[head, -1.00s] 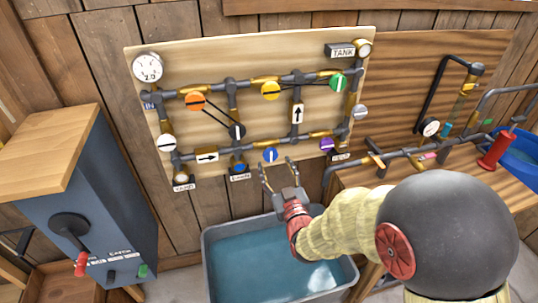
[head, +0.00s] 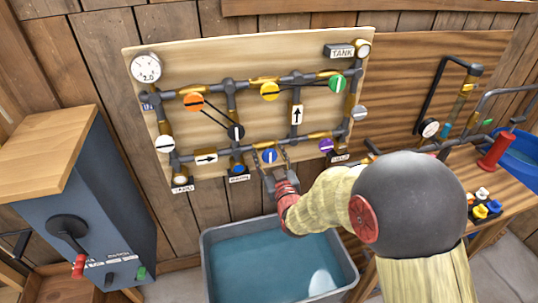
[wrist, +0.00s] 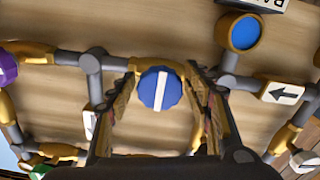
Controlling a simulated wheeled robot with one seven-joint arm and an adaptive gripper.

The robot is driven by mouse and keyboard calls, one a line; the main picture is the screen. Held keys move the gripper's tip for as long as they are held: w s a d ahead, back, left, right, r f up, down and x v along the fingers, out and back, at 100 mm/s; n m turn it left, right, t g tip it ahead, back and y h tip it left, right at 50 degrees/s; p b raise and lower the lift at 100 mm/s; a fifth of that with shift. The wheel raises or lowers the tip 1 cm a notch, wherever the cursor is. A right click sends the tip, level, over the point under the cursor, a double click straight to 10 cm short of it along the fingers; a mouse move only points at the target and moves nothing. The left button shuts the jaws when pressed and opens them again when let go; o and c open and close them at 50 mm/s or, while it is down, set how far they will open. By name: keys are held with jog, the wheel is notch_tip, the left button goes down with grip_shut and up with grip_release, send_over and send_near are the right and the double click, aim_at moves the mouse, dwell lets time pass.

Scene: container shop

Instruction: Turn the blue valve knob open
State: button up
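The blue valve knob (head: 269,156) is on the lower pipe run of the wooden wall panel (head: 210,125). It is a faceted blue disc with a white bar, and the bar looks near upright. In the wrist view the knob (wrist: 160,89) lies between the two fingers of my gripper (wrist: 160,100), one on each side. The fingers are spread, with a visible gap between the knob and the right finger; contact on the left is unclear. In the head view my gripper (head: 271,162) is right at the knob.
Other knobs share the panel: orange (head: 194,102), yellow (head: 269,91), green (head: 337,83) and purple (head: 326,145). A pressure gauge (head: 145,67) is at upper left. A grey water tub (head: 230,228) stands below. A blue-grey cabinet (head: 85,210) is at left, a wooden bench (head: 460,165) at right.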

jog(key=c, duration=1)
jog(key=shift+f+n+b, duration=0.1)
jog(key=shift+n+b, duration=0.2)
jog(key=shift+b, duration=0.1)
jog(key=n+b, duration=0.3)
jog(key=shift+f+n+b, duration=0.1)
jog(key=shift+n+b, duration=0.2)
jog(key=shift+b, duration=0.1)
jog(key=n+b, duration=0.3)
jog(key=n, duration=0.1)
jog(key=shift+n+b, duration=0.3)
jog(key=shift+b, duration=0.1)
jog(key=n+b, duration=0.3)
jog(key=n, duration=0.1)
jog(key=shift+n, duration=0.3)
jog(key=shift+n+b, duration=1.3)
jog(key=shift+n, duration=1)
